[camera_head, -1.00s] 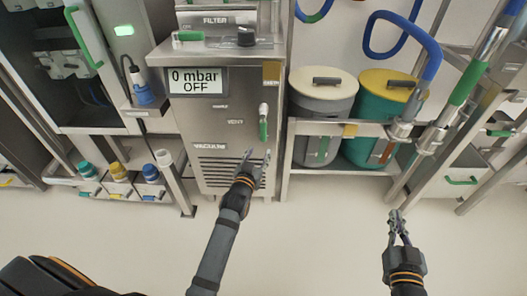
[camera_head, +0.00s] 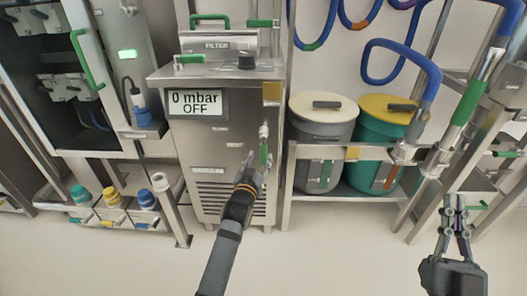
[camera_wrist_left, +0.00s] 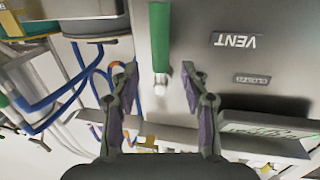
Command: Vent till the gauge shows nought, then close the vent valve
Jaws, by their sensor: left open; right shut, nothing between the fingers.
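The steel vacuum unit (camera_head: 215,140) has a gauge display (camera_head: 197,104) reading "0 mbar OFF". The vent valve's green handle (camera_head: 263,153) hangs upright on its front, right of the VENT label; it also shows in the left wrist view (camera_wrist_left: 159,35), beside the VENT label (camera_wrist_left: 235,40). My left gripper (camera_head: 254,166) is open at the handle's lower end. In the left wrist view its fingertips (camera_wrist_left: 159,72) lie either side of the handle's end; I see no contact. My right gripper (camera_head: 454,203) is shut and empty, low at the right, away from the unit.
Two lidded bins, one grey (camera_head: 321,135) and one green (camera_head: 385,130), stand on a rack right of the unit, behind a rail. Coloured-capped bottles (camera_head: 112,197) stand at the left. A blue hose (camera_head: 408,45) hangs at the upper right. The floor in front is clear.

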